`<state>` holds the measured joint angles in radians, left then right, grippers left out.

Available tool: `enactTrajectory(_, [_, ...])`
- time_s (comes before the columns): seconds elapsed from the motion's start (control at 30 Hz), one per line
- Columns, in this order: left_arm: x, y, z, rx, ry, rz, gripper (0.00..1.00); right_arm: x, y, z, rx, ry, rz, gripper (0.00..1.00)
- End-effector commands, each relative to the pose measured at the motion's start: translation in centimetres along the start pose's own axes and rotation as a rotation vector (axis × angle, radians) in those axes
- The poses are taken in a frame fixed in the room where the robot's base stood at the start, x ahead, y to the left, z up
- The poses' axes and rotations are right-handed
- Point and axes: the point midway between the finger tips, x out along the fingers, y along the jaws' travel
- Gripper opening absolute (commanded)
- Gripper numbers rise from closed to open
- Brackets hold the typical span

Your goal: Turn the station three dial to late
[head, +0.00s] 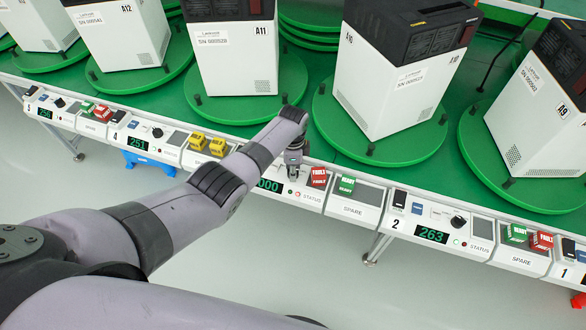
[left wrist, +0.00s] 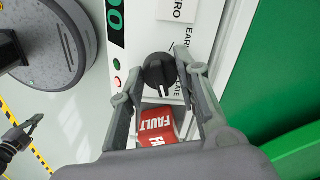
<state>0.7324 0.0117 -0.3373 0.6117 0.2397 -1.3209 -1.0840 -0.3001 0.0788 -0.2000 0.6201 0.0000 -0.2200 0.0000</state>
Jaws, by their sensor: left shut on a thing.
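The station three panel (head: 313,196) is in the middle of the head view, partly covered by my left arm; its station number is hidden. My left gripper (head: 293,165) points down at it and hides the dial there. In the left wrist view the black dial (left wrist: 158,70) sits between the fingertips of my left gripper (left wrist: 160,78), which is shut on it. The dial's pale mark points toward the bottom of the picture, on the side of the partly covered LATE label (left wrist: 178,91). Part of the EARLY label (left wrist: 188,37) shows above. A gripper-like part, probably my right gripper (left wrist: 30,127), is low at left.
A red FAULT block (head: 319,178) and a green READY block (head: 346,185) stand right of the dial; the red one (left wrist: 157,125) is close to my fingers. Station two's panel (head: 400,224) is further right. White machines (head: 390,85) stand on green turntables behind.

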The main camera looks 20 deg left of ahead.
Motion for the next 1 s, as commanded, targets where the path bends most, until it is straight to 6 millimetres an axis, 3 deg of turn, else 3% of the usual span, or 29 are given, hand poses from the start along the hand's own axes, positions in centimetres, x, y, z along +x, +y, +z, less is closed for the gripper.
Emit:
enactTrajectory(0.03, [-0.2,-0.2,0.0,0.002,0.001,-0.005,0.02,0.0,0.0,0.0,0.0,0.0,0.0,0.0])
enactTrajectory(0.07, [-0.2,-0.2,0.0,0.001,0.001,-0.005,0.31,0.0,0.0,0.0,0.0,0.0,0.0,0.0])
enactTrajectory(0.37, [-0.1,-0.1,0.0,0.0,0.0,-0.003,0.51,0.0,0.0,0.0,0.0,0.0,0.0,0.0])
enactTrajectory(0.77, [-0.5,-0.1,0.0,0.0,0.001,-0.003,0.51,0.0,0.3,0.0,-0.002,0.0,0.004,0.0])
enactTrajectory(1.0, [-3.5,-0.2,0.0,0.0,0.002,-0.006,0.51,0.0,0.2,0.0,-0.001,0.0,0.002,0.0])
